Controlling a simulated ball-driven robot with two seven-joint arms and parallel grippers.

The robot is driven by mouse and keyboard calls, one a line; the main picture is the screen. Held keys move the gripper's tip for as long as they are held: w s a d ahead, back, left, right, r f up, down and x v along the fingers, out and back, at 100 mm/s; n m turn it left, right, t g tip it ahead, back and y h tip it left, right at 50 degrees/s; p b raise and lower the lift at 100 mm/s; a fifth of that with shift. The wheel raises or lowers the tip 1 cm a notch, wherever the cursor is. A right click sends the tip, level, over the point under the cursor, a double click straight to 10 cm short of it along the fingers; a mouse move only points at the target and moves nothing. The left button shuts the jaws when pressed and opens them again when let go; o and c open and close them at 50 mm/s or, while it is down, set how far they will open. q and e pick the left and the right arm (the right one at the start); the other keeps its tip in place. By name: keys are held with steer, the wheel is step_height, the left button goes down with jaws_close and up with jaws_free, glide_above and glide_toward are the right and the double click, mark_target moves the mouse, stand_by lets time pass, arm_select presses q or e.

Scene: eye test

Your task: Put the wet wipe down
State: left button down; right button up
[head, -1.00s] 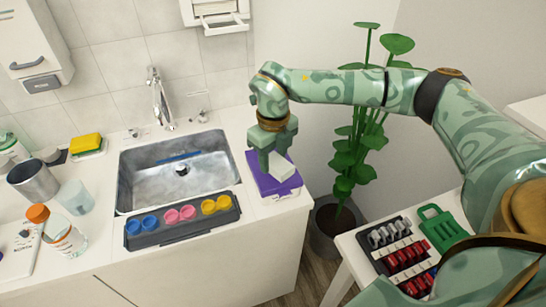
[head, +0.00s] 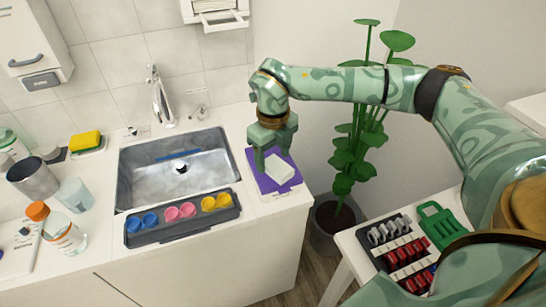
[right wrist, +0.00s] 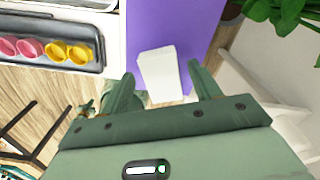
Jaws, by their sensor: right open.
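The wet wipe (head: 281,169) is a small white block lying on a purple mat (head: 267,185) at the right end of the counter. It also shows in the right wrist view (right wrist: 160,75), on the purple surface just beyond the fingers. My right gripper (head: 273,160) is open above the mat, with its fingers apart and the wipe in front of and between them. In the right wrist view the gripper (right wrist: 166,88) shows nothing clamped between its fingers. My left gripper is not in view.
A sink (head: 178,172) lies left of the mat. A dark tray (head: 180,221) with blue, pink and yellow cups stands in front of it. A potted plant (head: 345,170) is right of the counter. A side table with a rack (head: 402,248) stands front right.

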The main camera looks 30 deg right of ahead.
mark_target(273, 162)
step_height(273, 162, up, 12)
steer(key=p, duration=0.2)
steer(key=shift+p, duration=0.35)
